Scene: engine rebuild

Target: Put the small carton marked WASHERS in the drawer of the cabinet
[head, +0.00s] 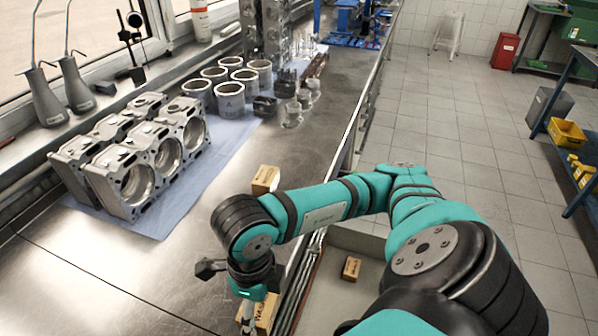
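A small brown carton (263,312) with dark lettering too small to read surely is on the bench near its front edge, at the bottom of the head view. My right gripper (246,316) points down at this carton, partly hidden by its own wrist; I cannot tell if its fingers grip it. A second small carton (265,179) stands on the bench farther back, its marking unreadable. The cabinet drawer (345,300) is pulled out below the bench edge. A small carton (351,268) lies inside it. My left gripper is not in view.
Engine blocks (150,165) and several cylinder liners (230,100) stand on blue cloth on the bench's left and back. Oil cans (75,85) are by the window. My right arm crosses above the drawer. Tiled floor at right is largely clear.

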